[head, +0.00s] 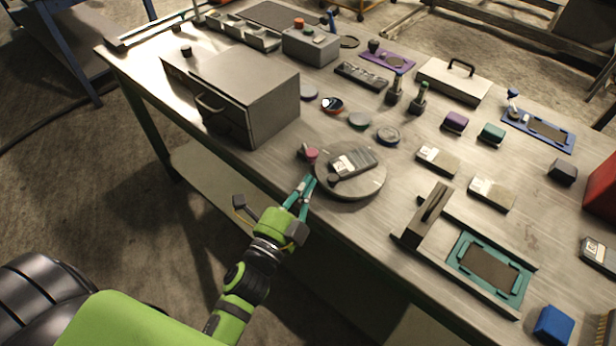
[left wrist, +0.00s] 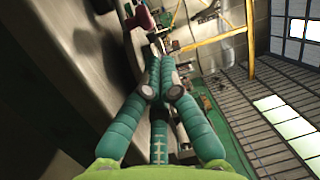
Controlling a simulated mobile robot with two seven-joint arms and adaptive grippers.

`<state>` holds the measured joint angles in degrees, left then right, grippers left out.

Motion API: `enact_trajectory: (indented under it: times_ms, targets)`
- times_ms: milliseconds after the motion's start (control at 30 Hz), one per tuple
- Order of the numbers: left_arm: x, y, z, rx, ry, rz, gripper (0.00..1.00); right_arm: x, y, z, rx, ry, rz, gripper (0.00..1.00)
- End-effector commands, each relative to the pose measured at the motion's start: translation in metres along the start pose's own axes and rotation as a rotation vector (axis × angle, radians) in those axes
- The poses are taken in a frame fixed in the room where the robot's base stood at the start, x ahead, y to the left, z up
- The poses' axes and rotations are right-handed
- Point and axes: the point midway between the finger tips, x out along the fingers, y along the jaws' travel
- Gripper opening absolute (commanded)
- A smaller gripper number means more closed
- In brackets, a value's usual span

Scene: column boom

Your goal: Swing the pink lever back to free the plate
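The pink lever knob (head: 311,155) stands at the left edge of a round grey disc (head: 366,187) near the table's front edge. A dark grey plate-like piece with a pale label (head: 354,163) lies on the disc. I cannot tell how the lever bears on it. My left gripper (head: 309,180) is just in front of the knob, at the table edge, apart from it as far as I see. In the left wrist view its teal fingers (left wrist: 160,58) meet at the tips with nothing visible between them. A dark pink part (left wrist: 141,18) shows beyond them. My right gripper is out of view.
A grey drawer cabinet (head: 245,85) stands left of the disc. Round pucks (head: 388,134) and small blocks (head: 438,160) lie behind and right. The floor before the table is clear.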

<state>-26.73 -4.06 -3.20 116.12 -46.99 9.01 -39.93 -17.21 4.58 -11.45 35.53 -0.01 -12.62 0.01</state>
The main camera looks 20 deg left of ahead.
Motion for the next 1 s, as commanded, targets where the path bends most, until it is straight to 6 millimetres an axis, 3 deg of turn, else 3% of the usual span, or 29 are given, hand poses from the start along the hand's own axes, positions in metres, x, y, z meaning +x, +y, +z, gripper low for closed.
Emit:
enact_trajectory:
  times_ms: [200,400,600,1000]
  targets:
    - [0.043,-0.004,0.0,0.0,0.001,-0.003,0.0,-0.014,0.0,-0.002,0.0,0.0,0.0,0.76]
    - [0.07,-0.002,0.0,-0.001,0.0,-0.001,0.0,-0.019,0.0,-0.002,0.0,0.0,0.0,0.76]
    - [0.08,-0.001,0.0,0.0,0.0,0.0,0.0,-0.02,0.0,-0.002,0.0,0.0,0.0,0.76]
    - [0.079,-0.001,0.0,0.0,0.007,0.001,0.0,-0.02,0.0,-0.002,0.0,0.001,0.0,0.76]
